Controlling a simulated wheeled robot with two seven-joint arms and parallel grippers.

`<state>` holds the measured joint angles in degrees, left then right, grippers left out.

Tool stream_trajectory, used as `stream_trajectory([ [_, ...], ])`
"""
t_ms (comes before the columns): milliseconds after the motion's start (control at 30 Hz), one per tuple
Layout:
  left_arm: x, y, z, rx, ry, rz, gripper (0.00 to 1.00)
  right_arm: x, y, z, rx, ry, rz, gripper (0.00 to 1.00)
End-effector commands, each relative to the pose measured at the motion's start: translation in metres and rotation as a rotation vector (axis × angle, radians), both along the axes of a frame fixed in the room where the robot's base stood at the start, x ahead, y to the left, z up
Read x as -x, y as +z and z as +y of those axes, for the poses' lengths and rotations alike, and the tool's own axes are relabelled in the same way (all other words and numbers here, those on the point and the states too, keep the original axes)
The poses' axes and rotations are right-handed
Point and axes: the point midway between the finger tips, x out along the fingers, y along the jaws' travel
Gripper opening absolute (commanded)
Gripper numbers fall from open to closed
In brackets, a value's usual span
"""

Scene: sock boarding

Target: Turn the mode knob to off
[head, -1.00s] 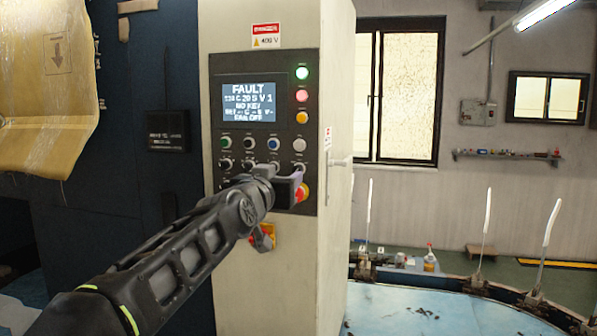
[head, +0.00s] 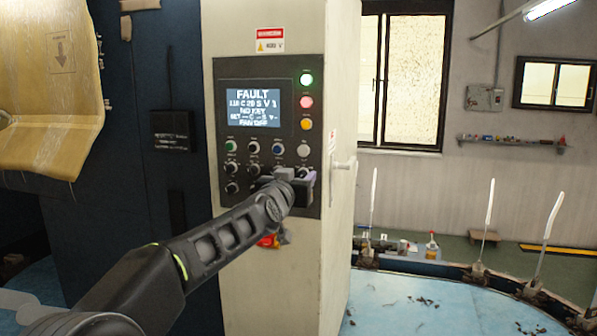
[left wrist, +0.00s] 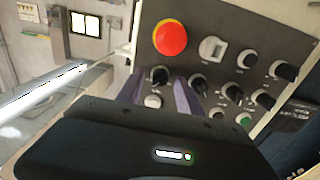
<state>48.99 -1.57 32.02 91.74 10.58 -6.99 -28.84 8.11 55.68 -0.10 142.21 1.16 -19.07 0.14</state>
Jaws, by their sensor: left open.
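The control panel (head: 271,158) is on the front of a cream cabinet and carries rows of buttons and dark rotary knobs. No readable label shows which is the mode knob. My left gripper (head: 301,178) is open at the panel's lower right and hides what lies behind it. In the left wrist view, where the panel appears upside down, its two purple fingers (left wrist: 159,90) point at the panel. A black knob (left wrist: 159,75) shows between the fingertips; contact cannot be told. A red mushroom button (left wrist: 170,38) lies just beyond. My right gripper is not in view.
The panel screen (head: 252,103) reads FAULT. More black knobs (left wrist: 233,92) sit beside the fingers. A pale blue round table (head: 420,300) with upright white rods lies to the right.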

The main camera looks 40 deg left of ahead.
Motion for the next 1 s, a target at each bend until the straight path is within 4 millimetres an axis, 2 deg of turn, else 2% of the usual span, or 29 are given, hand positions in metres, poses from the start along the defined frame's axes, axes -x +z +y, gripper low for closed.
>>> stream_trajectory([
  [167,0.0002,-0.0004,-0.0001,0.000,0.000,0.000,0.42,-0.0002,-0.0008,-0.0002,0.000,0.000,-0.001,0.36],
  [700,0.0003,-0.0001,-0.0002,0.000,0.000,0.000,0.00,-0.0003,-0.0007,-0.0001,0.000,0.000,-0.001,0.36],
  [1000,0.0003,0.0000,-0.0002,0.001,0.000,0.000,0.00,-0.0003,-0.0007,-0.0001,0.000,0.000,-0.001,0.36],
])
